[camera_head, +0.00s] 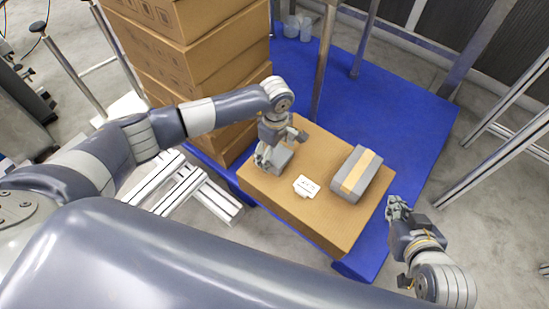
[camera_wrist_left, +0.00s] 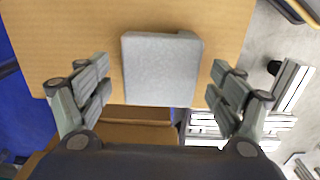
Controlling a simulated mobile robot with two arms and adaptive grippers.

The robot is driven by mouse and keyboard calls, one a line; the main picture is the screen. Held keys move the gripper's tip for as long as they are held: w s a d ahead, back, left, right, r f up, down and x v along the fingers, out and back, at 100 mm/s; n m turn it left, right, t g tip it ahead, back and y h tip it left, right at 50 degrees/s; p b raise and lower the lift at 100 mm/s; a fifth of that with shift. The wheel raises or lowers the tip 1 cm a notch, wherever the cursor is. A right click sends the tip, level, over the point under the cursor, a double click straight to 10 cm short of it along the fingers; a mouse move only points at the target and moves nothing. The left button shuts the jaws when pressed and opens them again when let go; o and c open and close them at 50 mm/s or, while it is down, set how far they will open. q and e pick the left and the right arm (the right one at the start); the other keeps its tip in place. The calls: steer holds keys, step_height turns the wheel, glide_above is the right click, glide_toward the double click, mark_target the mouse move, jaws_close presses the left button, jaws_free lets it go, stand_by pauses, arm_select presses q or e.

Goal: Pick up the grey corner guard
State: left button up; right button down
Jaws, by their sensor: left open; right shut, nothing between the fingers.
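The grey corner guard (camera_wrist_left: 160,68) lies on the cardboard box top, near the box's edge. It shows as a flat grey, roughly square face in the left wrist view, and in the head view as a grey piece (camera_head: 279,157) partly hidden by my left gripper. My left gripper (camera_head: 281,149) is open above it, one finger on each side. In the left wrist view there is a gap between the guard and each finger. My right gripper (camera_head: 397,206) is shut and empty, to the right of the box.
The cardboard box (camera_head: 318,222) also bears a grey block with a tan band (camera_head: 357,173) and a small white tag (camera_head: 306,187). Stacked cartons (camera_head: 200,60) stand behind my left arm. A blue platform (camera_head: 400,125) lies underneath, with metal posts around it.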

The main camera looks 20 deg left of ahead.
arm_select(q)
steer(key=shift+f, duration=1.05)
arm_select(e)
steer(key=shift+w+a+r+t, duration=0.25)
steer(key=shift+w+r+t, duration=0.15)
steer(key=shift+w+r, duration=0.15)
steer(key=shift+w+a+r+t, duration=0.2)
steer(key=shift+w+r+t, duration=0.2)
steer(key=shift+w+r, duration=0.15)
arm_select(q)
steer(key=c, duration=1.1)
steer(key=shift+c, duration=0.2)
steer(key=shift+r, duration=0.15)
arm_select(e)
steer(key=shift+f, duration=0.1)
